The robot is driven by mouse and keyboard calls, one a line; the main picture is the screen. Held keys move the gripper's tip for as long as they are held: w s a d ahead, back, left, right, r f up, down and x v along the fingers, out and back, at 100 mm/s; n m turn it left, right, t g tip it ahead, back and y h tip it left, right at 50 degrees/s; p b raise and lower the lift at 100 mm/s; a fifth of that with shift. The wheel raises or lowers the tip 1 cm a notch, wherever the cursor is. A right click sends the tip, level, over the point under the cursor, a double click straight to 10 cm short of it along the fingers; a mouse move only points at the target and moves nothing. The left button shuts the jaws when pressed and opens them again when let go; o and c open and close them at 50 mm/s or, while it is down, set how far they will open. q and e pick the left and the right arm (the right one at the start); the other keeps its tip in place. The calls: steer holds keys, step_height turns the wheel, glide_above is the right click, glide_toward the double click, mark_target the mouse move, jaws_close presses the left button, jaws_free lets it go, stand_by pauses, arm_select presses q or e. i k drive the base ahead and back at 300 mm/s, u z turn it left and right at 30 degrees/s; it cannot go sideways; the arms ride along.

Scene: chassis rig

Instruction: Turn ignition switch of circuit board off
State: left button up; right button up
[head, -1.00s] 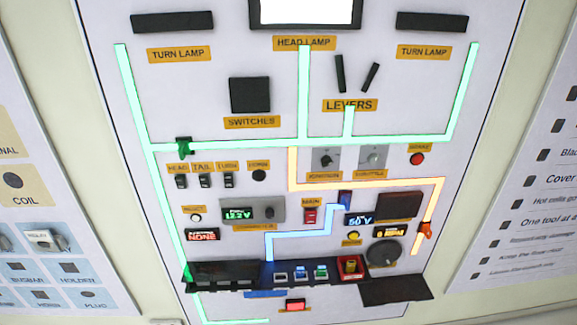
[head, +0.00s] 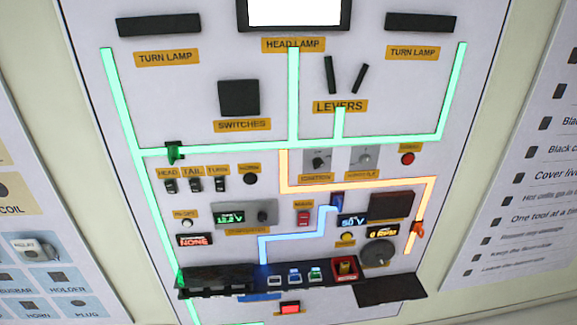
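The circuit board (head: 200,100) is a large pale upright panel filling the middle of the head view. The ignition switch (head: 318,161) is a small dark knob on a grey plate, above a yellow label reading IGNITION. Its exact setting is too small to tell. A similar throttle knob (head: 364,158) sits just right of it. Glowing green, orange and blue lines run across the board. Neither of my grippers is in view.
A red main switch (head: 303,217), readouts showing 12.2 V (head: 232,218), 50 V and 0 RPM (head: 384,232), and a dark tray (head: 215,280) with small parts lie lower on the board. A poster (head: 540,190) hangs to the right.

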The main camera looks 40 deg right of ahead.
mark_target(317, 161)
steer(key=i, duration=1.15)
steer(key=z, duration=1.65)
